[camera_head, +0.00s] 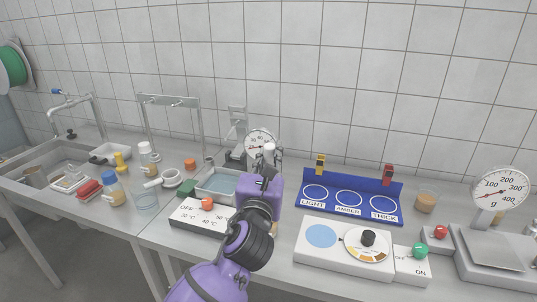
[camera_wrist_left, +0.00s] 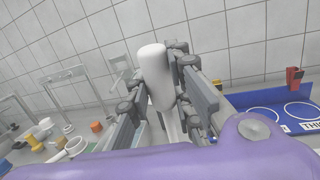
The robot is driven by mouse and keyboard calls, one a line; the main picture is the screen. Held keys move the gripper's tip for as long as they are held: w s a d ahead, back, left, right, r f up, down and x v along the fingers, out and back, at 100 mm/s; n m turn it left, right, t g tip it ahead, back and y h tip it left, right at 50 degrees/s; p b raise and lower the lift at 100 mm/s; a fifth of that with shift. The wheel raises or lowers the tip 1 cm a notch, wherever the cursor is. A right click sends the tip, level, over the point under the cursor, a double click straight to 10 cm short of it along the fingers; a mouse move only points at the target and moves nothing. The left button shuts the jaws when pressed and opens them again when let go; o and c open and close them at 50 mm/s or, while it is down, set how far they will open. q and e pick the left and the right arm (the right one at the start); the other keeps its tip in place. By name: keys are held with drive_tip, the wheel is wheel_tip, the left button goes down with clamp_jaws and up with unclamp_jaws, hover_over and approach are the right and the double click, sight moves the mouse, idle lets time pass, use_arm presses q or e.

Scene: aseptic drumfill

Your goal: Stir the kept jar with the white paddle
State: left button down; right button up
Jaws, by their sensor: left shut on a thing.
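My left gripper (camera_head: 268,168) is shut on the white paddle (camera_head: 269,149), whose handle stands roughly upright between the fingers. The handle (camera_wrist_left: 154,72) also shows large between the finger pads in the left wrist view, with a thinner shaft below it. The paddle's lower end is hidden behind my purple wrist. An open jar with tan contents (camera_head: 426,203) stands right of the blue rack, well away from my left gripper. I cannot tell whether it is the kept jar. My right gripper is out of view.
The blue rack (camera_head: 349,205) has rings marked LIGHT, AMBER and THICK. A white dial box (camera_head: 315,256) stands in front, a scale (camera_head: 490,248) at right. A water-filled tray (camera_head: 218,184) and temperature box (camera_head: 192,218) are left of my gripper. A sink and glassware stand further left.

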use_arm(q)
drive_tip(key=shift+s+f+b, duration=0.25)
drive_tip(key=shift+f+b, duration=0.35)
drive_tip(key=shift+f, duration=0.9)
drive_tip(key=shift+f+b, duration=0.2)
drive_tip(key=shift+b, duration=0.1)
drive_tip(key=f+b, duration=0.1)
drive_tip(key=f, duration=0.1)
drive_tip(key=f+b, duration=0.1)
drive_tip(key=f, duration=0.1)
drive_tip(key=w+f+b, duration=0.1)
drive_tip(key=f, duration=0.2)
drive_tip(key=shift+w+a+f, duration=0.1)
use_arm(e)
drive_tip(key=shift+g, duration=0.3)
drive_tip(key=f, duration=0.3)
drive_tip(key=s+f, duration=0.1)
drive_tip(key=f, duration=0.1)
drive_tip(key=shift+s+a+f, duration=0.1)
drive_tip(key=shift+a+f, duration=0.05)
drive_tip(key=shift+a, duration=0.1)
